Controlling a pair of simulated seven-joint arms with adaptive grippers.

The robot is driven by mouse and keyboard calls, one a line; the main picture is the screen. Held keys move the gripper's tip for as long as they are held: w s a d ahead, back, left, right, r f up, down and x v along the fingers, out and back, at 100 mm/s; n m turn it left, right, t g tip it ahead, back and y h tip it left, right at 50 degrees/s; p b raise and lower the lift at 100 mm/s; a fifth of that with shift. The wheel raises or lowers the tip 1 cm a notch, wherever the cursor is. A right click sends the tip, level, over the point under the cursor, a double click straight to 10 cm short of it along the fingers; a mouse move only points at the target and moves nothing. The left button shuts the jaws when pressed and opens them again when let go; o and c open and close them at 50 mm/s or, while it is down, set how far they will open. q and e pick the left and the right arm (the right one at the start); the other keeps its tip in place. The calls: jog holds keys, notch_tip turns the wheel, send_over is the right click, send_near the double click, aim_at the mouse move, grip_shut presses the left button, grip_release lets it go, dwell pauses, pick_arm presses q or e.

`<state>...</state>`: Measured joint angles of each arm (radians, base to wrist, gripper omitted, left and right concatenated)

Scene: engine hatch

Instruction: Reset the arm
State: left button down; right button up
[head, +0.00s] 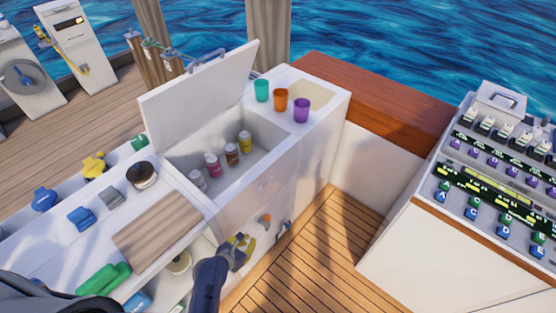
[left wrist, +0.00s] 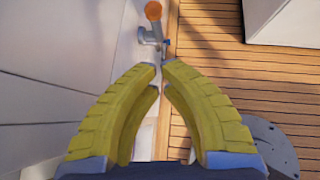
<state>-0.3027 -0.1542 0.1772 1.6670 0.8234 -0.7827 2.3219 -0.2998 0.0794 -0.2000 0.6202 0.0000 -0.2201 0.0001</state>
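My left arm comes up from the bottom of the head view, and its yellow gripper (head: 240,244) is low in front of the white counter's open lower compartment. In the left wrist view the two yellow curved fingers (left wrist: 160,66) lean together with their tips nearly meeting, and nothing shows between them. A grey fitting with an orange round end (left wrist: 153,11) lies just beyond the fingertips, apart from them as far as I can tell. Its orange end also shows in the head view (head: 266,217). My right gripper is not in view.
The white counter (head: 315,119) has a raised lid (head: 203,92) over a bin with several jars. Green, orange (head: 281,99) and purple cups stand on top. A button console (head: 497,178) is at right. The slatted wooden floor (head: 322,250) between is clear.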

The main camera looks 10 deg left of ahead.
pick_arm(q)
jog(key=s+f+m+g+y, duration=0.1)
jog(key=s+f+m+g, duration=0.1)
jog(key=s+f+m, duration=0.7)
jog(key=s+f+m+g+y, duration=0.15)
jog(key=s+f+m, duration=0.35)
jog(key=f+m, duration=0.7)
jog(key=s+a+f+m+g, duration=0.1)
jog(key=s+a+f+m, duration=0.1)
jog(key=s, duration=0.6)
jog(key=s+a+f+m+g, duration=0.2)
jog(key=s+a+f+m, duration=0.1)
jog(key=s+m, duration=0.4)
jog(key=s+a+f+m+g+y, duration=0.1)
jog(key=s+a+f+m, duration=0.2)
jog(key=s, duration=0.6)
notch_tip(320, 180, down, 2)
jog(key=shift+s+a+f+m+g, duration=0.15)
jog(key=shift+s+m+g, duration=0.15)
jog(key=shift+m, duration=0.7)
